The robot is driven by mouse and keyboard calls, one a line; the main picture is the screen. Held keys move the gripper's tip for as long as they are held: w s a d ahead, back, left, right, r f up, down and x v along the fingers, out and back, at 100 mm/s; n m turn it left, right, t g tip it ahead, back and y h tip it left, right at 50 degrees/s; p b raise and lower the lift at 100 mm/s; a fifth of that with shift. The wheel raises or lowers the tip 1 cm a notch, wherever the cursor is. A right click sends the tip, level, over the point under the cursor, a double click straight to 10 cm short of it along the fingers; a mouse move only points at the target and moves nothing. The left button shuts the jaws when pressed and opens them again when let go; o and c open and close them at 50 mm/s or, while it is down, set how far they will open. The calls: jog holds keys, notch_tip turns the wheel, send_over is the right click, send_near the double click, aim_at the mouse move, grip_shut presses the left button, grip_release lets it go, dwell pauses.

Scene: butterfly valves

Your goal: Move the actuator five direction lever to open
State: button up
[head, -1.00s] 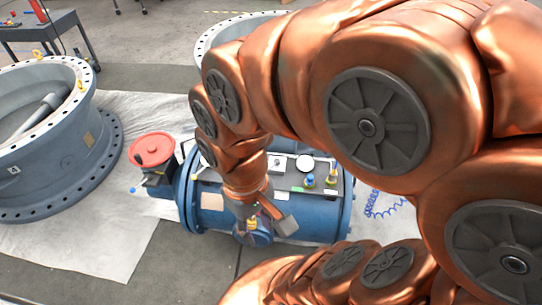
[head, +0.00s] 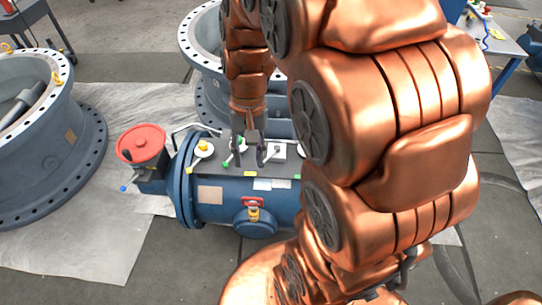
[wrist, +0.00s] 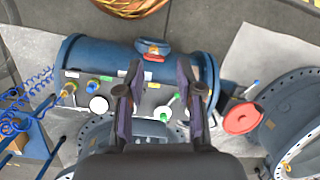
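The blue cylindrical actuator (head: 228,205) lies on its side with a dark control panel on top. A lever with a green tip (head: 228,160) stands at the panel's left part. It also shows in the wrist view (wrist: 165,115), between my fingers and nearer the right one. My gripper (head: 249,162) is over the panel, fingers pointing down, spread apart and empty. In the wrist view my gripper (wrist: 160,75) is open over the panel. I see no contact with the lever. No number marking on the actuator is readable.
A red handwheel (head: 141,143) stands at the actuator's left end. Large flanged rings (head: 60,150) stand left and behind. My arm hides the panel's right part.

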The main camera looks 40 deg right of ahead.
jog(key=w+d+f+m+y+b, duration=0.2)
jog(key=w+d+f+m+b, duration=0.25)
jog(key=w+d+f, duration=0.6)
jog(key=m+t+y+b, duration=0.1)
jog(key=m+t+b, duration=0.1)
jog(key=m+b, duration=0.15)
send_near(269, 156)
jog(key=f+p, duration=0.1)
jog(key=shift+m, duration=0.3)
jog(key=shift+x, duration=3.8)
jog(key=shift+a, duration=0.1)
jog(key=shift+c, duration=0.4)
grip_shut()
